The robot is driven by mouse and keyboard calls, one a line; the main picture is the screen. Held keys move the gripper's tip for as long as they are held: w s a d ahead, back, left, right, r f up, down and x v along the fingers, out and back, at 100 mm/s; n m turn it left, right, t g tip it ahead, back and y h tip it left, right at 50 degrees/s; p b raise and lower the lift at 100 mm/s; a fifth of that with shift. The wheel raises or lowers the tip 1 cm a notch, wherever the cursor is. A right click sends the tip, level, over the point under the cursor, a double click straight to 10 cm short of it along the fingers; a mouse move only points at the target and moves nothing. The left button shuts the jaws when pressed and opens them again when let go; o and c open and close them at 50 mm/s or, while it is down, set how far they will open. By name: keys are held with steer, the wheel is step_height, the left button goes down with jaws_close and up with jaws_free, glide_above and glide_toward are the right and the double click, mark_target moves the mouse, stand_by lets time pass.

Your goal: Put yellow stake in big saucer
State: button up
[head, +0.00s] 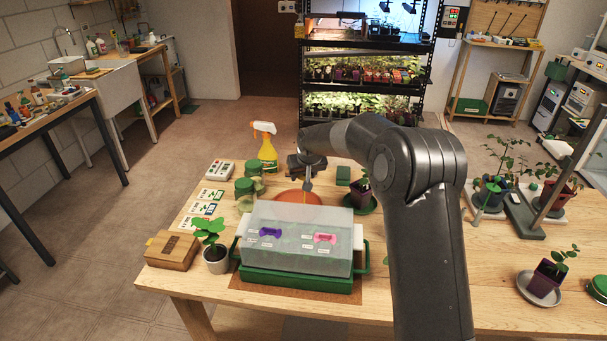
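I cannot make out a yellow stake in this view. An orange-brown round thing (299,197), perhaps the big saucer, lies behind the clear-lidded green tray, which hides its near part. My gripper (308,186) is above it, pointing down. It is small and dark here, and I cannot tell whether its fingers are open or shut or hold anything. A green saucer (371,208) under a dark purple pot is to the right, partly behind my arm. A grey saucer (527,293) with a purple pot stands at the right.
The green tray (296,281) with a clear lid fills the table's front middle. A potted seedling (215,262), a cardboard box (172,250), cards, green pots (244,187) and a yellow spray bottle (267,150) stand around it. Bare wood lies front right.

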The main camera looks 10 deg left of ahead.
steer(key=o, duration=0.3)
steer(key=shift+r, duration=0.1)
steer(key=shift+r, duration=0.2)
steer(key=v, duration=1.2)
steer(key=s+d+r+m+h, duration=0.1)
steer(key=s+d+r, duration=0.4)
steer(key=s+d, duration=0.3)
steer(key=s+d+r+m+h, duration=0.1)
steer(key=s+d+r, duration=0.3)
steer(key=s+d, duration=0.5)
steer(key=s+d+f, duration=0.1)
steer(key=s+d, duration=0.1)
steer(key=s, duration=0.6)
steer(key=s+d+f+m, duration=0.1)
steer(key=s+d, duration=0.2)
steer(key=s, duration=0.5)
steer(key=s+d+f+m, duration=0.1)
steer(key=s+d+f, duration=0.1)
steer(key=s, duration=0.6)
steer(key=shift+s+d+f, duration=0.1)
steer(key=shift+s+d, duration=0.1)
steer(key=shift+s, duration=0.2)
